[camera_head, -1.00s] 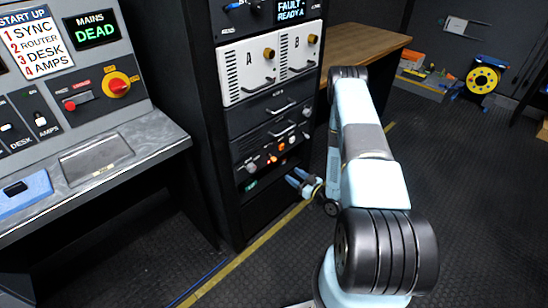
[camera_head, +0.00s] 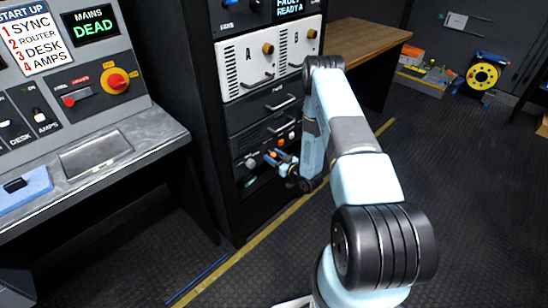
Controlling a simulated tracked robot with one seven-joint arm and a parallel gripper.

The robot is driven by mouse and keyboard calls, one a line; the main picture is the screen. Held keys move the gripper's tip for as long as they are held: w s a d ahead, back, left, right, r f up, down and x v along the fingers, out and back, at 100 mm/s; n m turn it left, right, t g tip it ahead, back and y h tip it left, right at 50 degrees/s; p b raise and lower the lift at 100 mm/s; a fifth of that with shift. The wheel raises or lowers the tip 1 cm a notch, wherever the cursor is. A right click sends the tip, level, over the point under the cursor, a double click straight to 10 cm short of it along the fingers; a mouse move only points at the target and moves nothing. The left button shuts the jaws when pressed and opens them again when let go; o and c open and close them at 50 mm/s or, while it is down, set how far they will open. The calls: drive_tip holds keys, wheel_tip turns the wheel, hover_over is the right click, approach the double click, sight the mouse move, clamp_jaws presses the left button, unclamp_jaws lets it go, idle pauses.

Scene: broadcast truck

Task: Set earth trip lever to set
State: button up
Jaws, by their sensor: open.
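My gripper (camera_head: 273,158) is open at the front of the lower panel of the black equipment rack, its two blue fingers pointing left toward the panel. The panel carries a pale round knob (camera_head: 251,163), left of the fingers, and an orange control (camera_head: 280,142), just above them. The fingers and wrist hide part of this panel. I cannot tell whether the fingers touch anything. No label reading earth trip is legible. A red lever (camera_head: 76,96) on the grey console at left lies sideways; its small lettering is unreadable, so I cannot tell whether it is the earth trip lever.
The rack (camera_head: 226,200) stands between the console (camera_head: 150,135) and a wooden bench (camera_head: 362,42). White units A (camera_head: 246,80) and B (camera_head: 300,35) and drawer handles sit above my gripper. A yellow line (camera_head: 238,259) runs along the floor, which is open at right.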

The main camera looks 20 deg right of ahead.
drive_tip(key=shift+c, duration=0.5)
clamp_jaws()
